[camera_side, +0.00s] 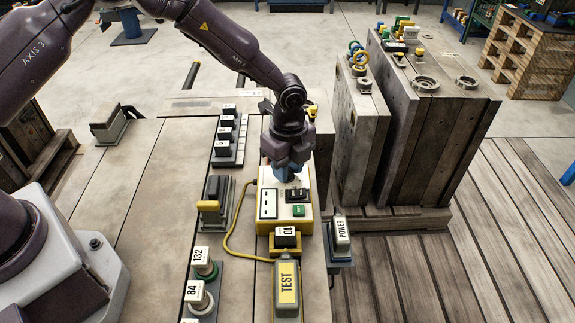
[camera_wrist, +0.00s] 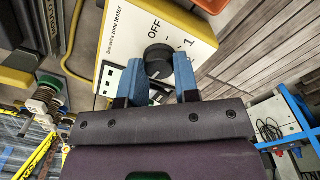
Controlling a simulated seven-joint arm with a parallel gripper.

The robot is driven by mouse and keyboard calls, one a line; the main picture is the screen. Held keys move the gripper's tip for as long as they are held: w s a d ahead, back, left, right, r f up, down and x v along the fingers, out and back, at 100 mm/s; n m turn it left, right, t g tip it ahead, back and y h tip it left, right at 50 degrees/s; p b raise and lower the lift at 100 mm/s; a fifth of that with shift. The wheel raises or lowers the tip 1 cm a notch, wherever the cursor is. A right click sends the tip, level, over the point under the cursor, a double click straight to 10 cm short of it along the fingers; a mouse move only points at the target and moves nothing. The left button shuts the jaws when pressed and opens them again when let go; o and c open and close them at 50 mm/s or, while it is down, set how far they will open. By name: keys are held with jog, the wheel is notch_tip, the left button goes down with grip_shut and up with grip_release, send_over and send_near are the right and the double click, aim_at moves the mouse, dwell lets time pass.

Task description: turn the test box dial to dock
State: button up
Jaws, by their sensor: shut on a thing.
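The test box (camera_side: 304,225) is a white-topped box with yellow sides, near the right edge of the bench in the side view. My gripper (camera_side: 289,180) reaches down over the back of the box. In the wrist view its blue fingers (camera_wrist: 161,76) stand on either side of the dial and are shut on it. I cannot make out the word dock. Which mark the dial points to is unclear. My gripper hides the dial in the side view.
A yellow cable runs from the box to a TEST pendant (camera_side: 287,287). Tall mould plates (camera_side: 362,140) stand beyond. Bare bench (camera_side: 150,225) lies left.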

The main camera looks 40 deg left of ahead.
jog(key=shift+m, duration=0.4)
jog(key=o, duration=0.9)
jog(key=shift+o, duration=0.2)
notch_tip(320, 180, up, 13)
jog(key=shift+w, duration=0.2)
